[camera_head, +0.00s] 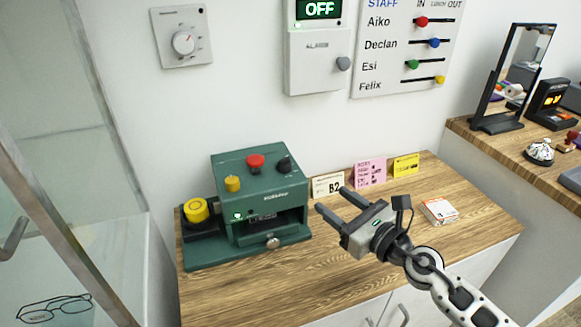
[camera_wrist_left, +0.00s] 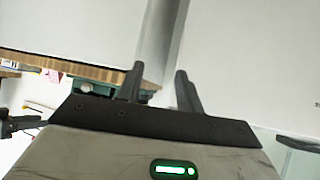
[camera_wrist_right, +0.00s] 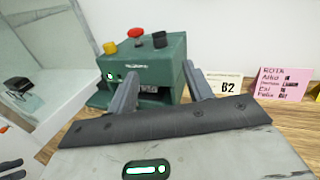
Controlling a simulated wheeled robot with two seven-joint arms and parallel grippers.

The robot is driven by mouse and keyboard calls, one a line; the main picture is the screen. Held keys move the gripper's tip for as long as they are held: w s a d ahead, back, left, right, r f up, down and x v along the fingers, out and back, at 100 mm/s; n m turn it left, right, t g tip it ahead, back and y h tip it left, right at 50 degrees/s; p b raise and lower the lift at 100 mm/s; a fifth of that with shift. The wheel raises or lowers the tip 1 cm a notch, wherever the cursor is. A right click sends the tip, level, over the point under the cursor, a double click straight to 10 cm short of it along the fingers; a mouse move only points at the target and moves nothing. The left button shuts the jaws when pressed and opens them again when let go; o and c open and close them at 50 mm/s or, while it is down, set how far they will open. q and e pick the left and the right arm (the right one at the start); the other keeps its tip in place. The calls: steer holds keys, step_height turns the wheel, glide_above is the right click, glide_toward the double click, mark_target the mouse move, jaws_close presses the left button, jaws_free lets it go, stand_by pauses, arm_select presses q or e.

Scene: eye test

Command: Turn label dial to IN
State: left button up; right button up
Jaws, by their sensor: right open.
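A green machine (camera_head: 262,207) stands on the wooden counter. Its top carries a red button (camera_head: 256,161), a yellow knob (camera_head: 232,183) and a black knob (camera_head: 284,164). A larger yellow knob (camera_head: 195,210) sits on a black base at its left. I cannot tell which knob is the label dial, and no IN mark is readable on the machine. My right gripper (camera_head: 332,199) is open and empty, right of the machine and apart from it. The machine also shows in the right wrist view (camera_wrist_right: 150,68). My left gripper (camera_wrist_left: 159,76) is open and empty, seen only in the left wrist view.
Cards, including a B2 card (camera_head: 328,185) and a pink card (camera_head: 370,171), lean at the wall. A small box (camera_head: 439,211) lies on the counter. A glass cabinet (camera_head: 75,180) stands left. The wall holds a thermostat dial (camera_head: 183,42) and a staff board (camera_head: 395,75).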

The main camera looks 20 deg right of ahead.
mark_target(288, 167)
steer(key=x, duration=1.5)
steer(key=c, duration=0.9)
